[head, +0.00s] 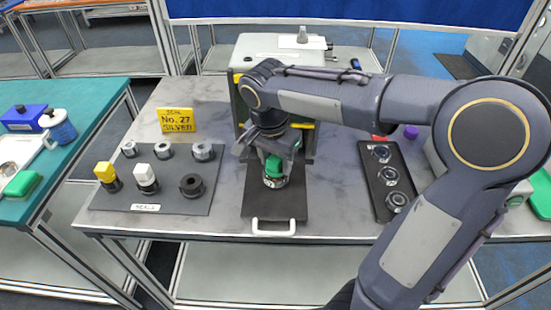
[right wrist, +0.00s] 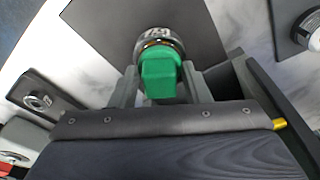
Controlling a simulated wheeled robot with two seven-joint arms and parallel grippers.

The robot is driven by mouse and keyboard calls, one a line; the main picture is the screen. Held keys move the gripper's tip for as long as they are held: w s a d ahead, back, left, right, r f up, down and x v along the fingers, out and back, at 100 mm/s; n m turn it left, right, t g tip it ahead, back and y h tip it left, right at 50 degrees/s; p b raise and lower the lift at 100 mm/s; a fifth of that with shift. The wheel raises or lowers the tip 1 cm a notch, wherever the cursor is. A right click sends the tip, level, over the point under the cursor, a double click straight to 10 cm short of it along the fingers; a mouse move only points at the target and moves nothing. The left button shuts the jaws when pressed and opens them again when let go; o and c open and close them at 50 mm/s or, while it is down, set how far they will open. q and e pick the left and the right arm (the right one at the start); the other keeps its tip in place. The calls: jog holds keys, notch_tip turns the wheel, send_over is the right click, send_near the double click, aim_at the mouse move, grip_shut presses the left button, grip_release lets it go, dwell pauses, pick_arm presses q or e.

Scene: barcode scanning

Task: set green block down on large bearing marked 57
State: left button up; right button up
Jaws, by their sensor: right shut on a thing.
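My right gripper (head: 272,150) points down over the dark plate (head: 290,207) at the middle of the table and is shut on the green block (head: 273,166). In the right wrist view the green block (right wrist: 160,76) sits between the fingers (right wrist: 160,88). A silver ring-shaped bearing (head: 275,183) is directly under the block; it also shows in the right wrist view (right wrist: 155,36). A pale marking is on the bearing, but I cannot read it surely. Block and bearing overlap in both views; I cannot tell whether they touch. My left gripper is not in view.
A grey mat (head: 177,203) at left holds several rings, plus a yellow block (head: 105,172) and a white block (head: 145,172). A yellow sign (head: 176,120) reads No. 27 SILVER. A black tray (head: 372,198) with bearings lies right. A white handle (head: 273,222) fronts the plate.

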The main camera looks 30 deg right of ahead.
jog(key=shift+f, duration=0.25)
jog(key=o, duration=1.5)
jog(key=shift+c, duration=0.2)
jog(key=shift+r, duration=0.1)
notch_tip(320, 180, up, 8)
jog(key=p, duration=0.6)
jog(key=shift+f, duration=0.35)
